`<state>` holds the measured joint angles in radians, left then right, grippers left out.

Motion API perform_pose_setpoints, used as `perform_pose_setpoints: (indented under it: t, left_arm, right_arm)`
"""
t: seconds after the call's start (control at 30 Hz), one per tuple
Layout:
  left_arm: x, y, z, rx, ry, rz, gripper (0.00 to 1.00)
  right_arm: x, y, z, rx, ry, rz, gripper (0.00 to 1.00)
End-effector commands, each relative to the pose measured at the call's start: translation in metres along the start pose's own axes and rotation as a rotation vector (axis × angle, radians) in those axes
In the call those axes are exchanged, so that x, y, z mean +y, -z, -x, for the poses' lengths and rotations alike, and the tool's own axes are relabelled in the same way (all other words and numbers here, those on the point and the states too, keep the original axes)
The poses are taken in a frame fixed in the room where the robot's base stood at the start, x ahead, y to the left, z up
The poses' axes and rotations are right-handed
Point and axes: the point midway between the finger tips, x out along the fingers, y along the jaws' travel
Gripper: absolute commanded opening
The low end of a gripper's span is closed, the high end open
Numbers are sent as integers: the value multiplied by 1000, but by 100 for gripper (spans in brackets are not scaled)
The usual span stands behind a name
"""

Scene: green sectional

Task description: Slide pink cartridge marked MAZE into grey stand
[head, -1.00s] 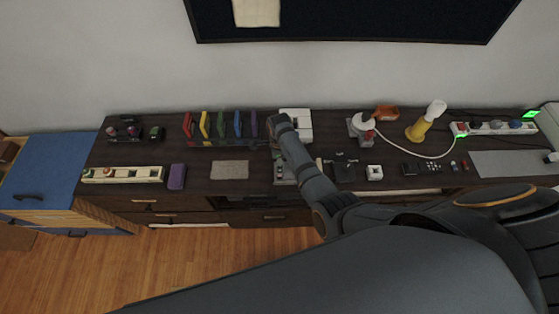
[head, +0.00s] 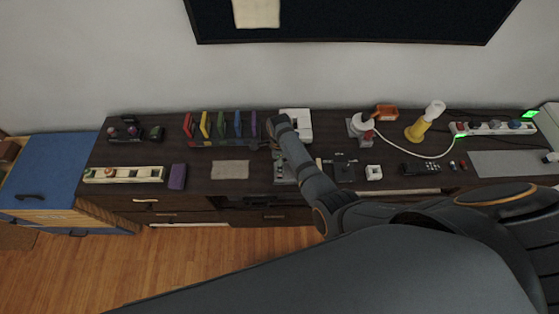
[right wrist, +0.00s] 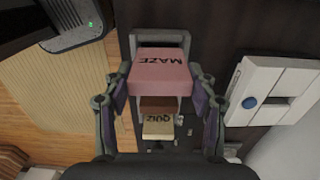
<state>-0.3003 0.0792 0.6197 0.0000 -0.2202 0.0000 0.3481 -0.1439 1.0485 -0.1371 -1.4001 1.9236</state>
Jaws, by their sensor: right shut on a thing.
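The pink cartridge (right wrist: 162,72) marked MAZE lies between the fingers of my right gripper (right wrist: 160,88) in the right wrist view, lettering toward the camera. The gripper is shut on it. The grey stand (right wrist: 160,39) shows as a frame behind and around the cartridge's far end; I cannot tell how deep the cartridge sits in it. A cream cartridge (right wrist: 158,130) marked QUIZ and a brown piece show just below the pink one. In the head view my right forearm and wrist hide the cartridge and fingers. My left gripper is in neither view.
A white console (right wrist: 270,92) with a blue button lies close to the right finger. In the head view, a rack of coloured cases (head: 221,128) stands left of my wrist. A flat beige pad (head: 230,170) and a purple box (head: 177,177) lie nearer the front edge.

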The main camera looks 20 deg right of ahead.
Motion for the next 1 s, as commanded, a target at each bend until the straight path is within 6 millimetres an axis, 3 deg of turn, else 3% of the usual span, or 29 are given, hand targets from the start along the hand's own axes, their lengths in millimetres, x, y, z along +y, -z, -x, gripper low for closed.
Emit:
perform_pose_setpoints:
  t: [1.0]
  left_arm:
    - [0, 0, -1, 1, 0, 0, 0]
  right_arm:
    - [0, 0, -6, 0, 0, 0, 27]
